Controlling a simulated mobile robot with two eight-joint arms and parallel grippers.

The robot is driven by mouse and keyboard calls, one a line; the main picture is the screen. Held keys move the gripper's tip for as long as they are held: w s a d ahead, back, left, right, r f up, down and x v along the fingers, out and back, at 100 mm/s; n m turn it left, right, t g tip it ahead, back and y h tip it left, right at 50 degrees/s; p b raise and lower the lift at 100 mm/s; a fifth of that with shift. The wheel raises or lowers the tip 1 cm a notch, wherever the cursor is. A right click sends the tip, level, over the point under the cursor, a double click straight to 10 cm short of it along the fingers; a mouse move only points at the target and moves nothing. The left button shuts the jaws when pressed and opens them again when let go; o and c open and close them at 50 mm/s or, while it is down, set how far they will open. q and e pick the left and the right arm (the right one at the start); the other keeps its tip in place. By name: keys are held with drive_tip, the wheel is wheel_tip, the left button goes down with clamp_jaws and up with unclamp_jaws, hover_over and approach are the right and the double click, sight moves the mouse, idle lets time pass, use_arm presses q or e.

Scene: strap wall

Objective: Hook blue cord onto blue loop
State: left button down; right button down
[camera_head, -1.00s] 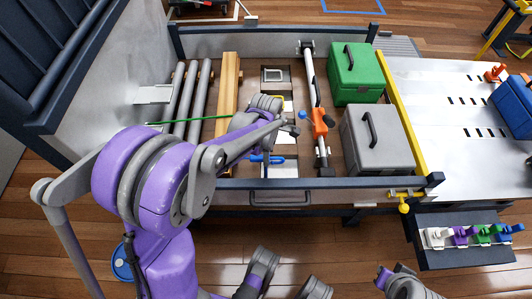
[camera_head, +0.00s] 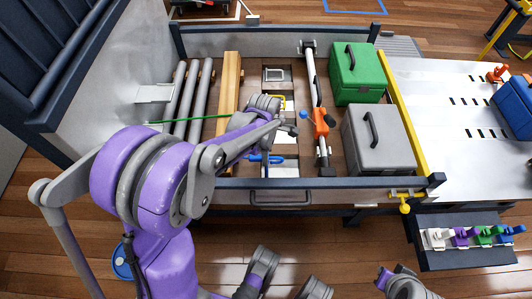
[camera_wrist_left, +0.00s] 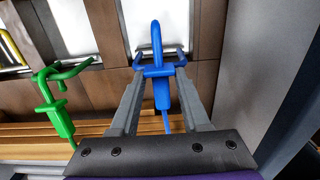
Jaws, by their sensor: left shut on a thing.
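The blue hook (camera_wrist_left: 159,70) on the blue cord (camera_wrist_left: 166,122) is between the fingers of my left gripper (camera_wrist_left: 161,68), which is shut on it. In the wrist view its curved tip lies over a white plate (camera_wrist_left: 120,28) with a metal bar (camera_wrist_left: 179,50) behind the hook. I cannot tell whether the hook is around that bar or only in front of it. In the head view the blue hook (camera_head: 264,159) shows below my left wrist, over the lower plates. No clearly blue loop can be made out. My right gripper does not show clearly.
A green hook (camera_wrist_left: 52,103) lies left of the blue one. A wooden beam (camera_head: 228,85) and grey pipes (camera_head: 198,90) lie left of the plates. An orange-handled bar (camera_head: 320,122), a green box (camera_head: 354,75) and a grey box (camera_head: 380,140) stand to the right.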

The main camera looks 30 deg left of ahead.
use_arm(q)
drive_tip(key=shift+s+a, duration=0.3)
drive_tip(key=shift+a, duration=0.2)
drive_tip(key=shift+s+a, duration=0.25)
drive_tip(key=shift+a, duration=0.2)
drive_tip(key=shift+s+a, duration=0.1)
drive_tip(key=shift+a, duration=0.1)
drive_tip(key=shift+s+a, duration=0.3)
drive_tip(key=shift+a, duration=0.2)
drive_tip(key=shift+c, duration=1.5)
unclamp_jaws()
wheel_tip(320, 180, up, 11)
drive_tip(key=p, duration=0.3)
